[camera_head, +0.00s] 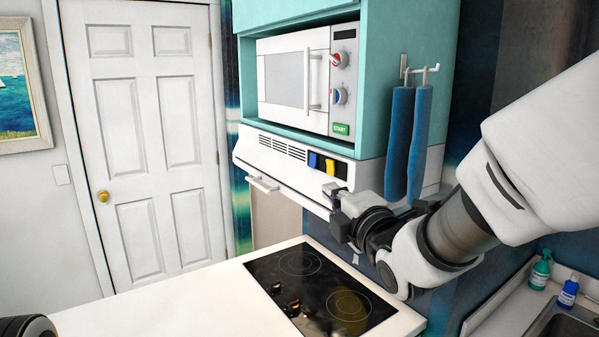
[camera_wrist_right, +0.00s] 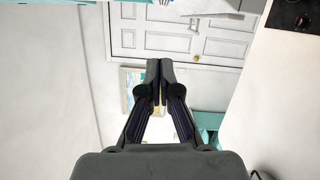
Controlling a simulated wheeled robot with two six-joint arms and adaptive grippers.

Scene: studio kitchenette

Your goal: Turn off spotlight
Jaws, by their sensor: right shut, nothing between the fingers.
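The range hood (camera_head: 290,163) hangs under the microwave and carries a blue rocker switch (camera_head: 313,160) and a yellow rocker switch (camera_head: 330,165) on its front. A switch further right on the hood, by my gripper, is partly hidden. My right gripper (camera_head: 336,210) is shut and empty, just below and right of the yellow switch in the picture; contact with the hood cannot be told. Its closed fingers (camera_wrist_right: 160,75) also show in the right wrist view. A faint yellowish patch lies on the cooktop (camera_head: 285,262). My left gripper is not seen.
The microwave (camera_head: 290,75) sits in a teal cabinet above the hood. Blue towels (camera_head: 405,145) hang right of it, near my right arm. Bottles (camera_head: 568,292) stand by the sink. The white counter (camera_head: 190,300) is clear.

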